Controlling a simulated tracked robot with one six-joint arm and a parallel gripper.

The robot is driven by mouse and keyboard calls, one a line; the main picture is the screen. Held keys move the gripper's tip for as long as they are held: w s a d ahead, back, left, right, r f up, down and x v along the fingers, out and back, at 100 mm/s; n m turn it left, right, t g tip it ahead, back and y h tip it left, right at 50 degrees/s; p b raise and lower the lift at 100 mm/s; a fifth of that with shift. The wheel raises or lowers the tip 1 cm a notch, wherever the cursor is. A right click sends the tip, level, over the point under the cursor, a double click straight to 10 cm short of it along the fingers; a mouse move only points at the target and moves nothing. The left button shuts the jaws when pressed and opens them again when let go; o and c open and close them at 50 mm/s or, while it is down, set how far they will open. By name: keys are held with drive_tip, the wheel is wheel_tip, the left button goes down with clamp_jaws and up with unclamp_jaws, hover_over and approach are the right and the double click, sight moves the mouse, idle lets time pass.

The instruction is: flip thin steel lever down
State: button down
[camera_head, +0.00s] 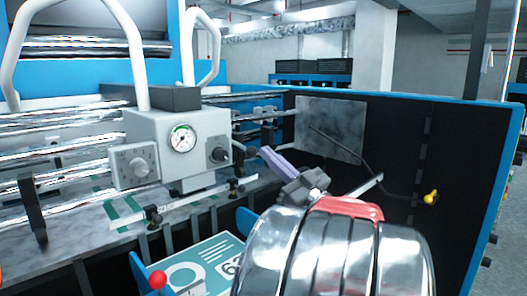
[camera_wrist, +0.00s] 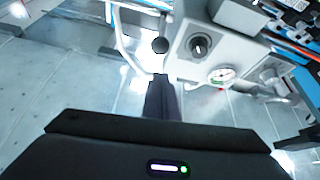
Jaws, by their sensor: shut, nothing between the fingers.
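A thin pale metal bar (camera_head: 367,186) slants up to the right just behind my arm in the camera_head view. It may be the steel lever, but my arm hides its lower end. My gripper (camera_head: 272,155) reaches up and left from the arm, between the grey gauge box and the dark side panel. In the camera_wrist view my gripper (camera_wrist: 161,80) is a narrow dark shape with no gap between its fingers, shut and empty. A round black knob (camera_wrist: 160,46) appears just beyond its tip; I cannot tell whether they touch.
The grey box (camera_head: 195,165) carries a gauge and knobs, with steel rollers (camera_head: 60,160) on its left. A dark panel (camera_head: 465,150) stands on the right, with a yellow knob (camera_head: 430,198) on a thin dark rod. A red ball (camera_head: 158,280) is low left.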

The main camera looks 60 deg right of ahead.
drive_tip(key=s+f, duration=0.3)
drive_tip(key=f, duration=0.2)
drive_tip(key=shift+s+a, duration=0.3)
drive_tip(key=shift+s, duration=0.1)
drive_tip(key=shift+w, duration=0.1)
